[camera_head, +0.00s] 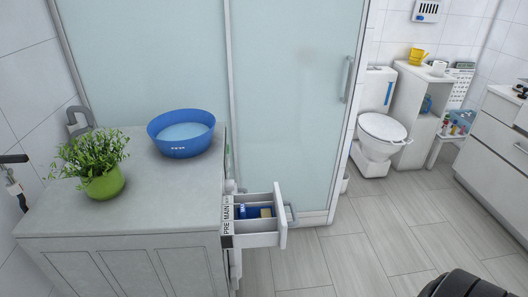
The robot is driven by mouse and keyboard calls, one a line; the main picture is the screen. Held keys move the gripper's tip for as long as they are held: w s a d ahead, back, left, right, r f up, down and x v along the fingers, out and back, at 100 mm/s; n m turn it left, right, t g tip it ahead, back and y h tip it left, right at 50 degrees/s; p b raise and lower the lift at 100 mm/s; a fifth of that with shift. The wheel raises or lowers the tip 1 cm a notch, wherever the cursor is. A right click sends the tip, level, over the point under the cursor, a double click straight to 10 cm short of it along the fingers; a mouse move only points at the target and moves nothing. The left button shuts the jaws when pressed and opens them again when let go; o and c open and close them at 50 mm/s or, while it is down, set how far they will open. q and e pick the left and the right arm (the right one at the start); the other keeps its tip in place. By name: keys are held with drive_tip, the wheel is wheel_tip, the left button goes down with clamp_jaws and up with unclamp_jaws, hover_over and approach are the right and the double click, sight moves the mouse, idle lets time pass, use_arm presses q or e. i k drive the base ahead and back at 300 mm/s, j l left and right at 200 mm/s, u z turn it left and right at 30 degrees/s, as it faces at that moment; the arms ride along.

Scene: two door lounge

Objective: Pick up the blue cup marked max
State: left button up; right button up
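I cannot make out a blue cup marked max for certain. A blue item (257,212) lies in an open white drawer (262,240) that sticks out from the right side of the counter. White marks show at its left end, too small to read, and I cannot tell its shape. A large round blue bowl (184,146) with small white marks on its front stands on the counter. Another small blue object (426,104) sits in the white shelf unit at the back right, partly hidden. Neither of my grippers is in view.
The grey counter (150,207) holds a green potted plant (103,183). A frosted glass partition (290,100) stands behind it. At the back right are a toilet (383,130), a yellow cup (417,57) and a white drawer cabinet (495,150). The tiled floor (385,240) between is clear.

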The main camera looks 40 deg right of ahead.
sight(243, 212)
drive_tip(key=l+z, duration=0.25)
drive_tip(key=l, duration=0.45)
drive_tip(key=l+z, duration=0.2)
drive_tip(key=l, duration=0.5)
drive_tip(key=i, duration=0.05)
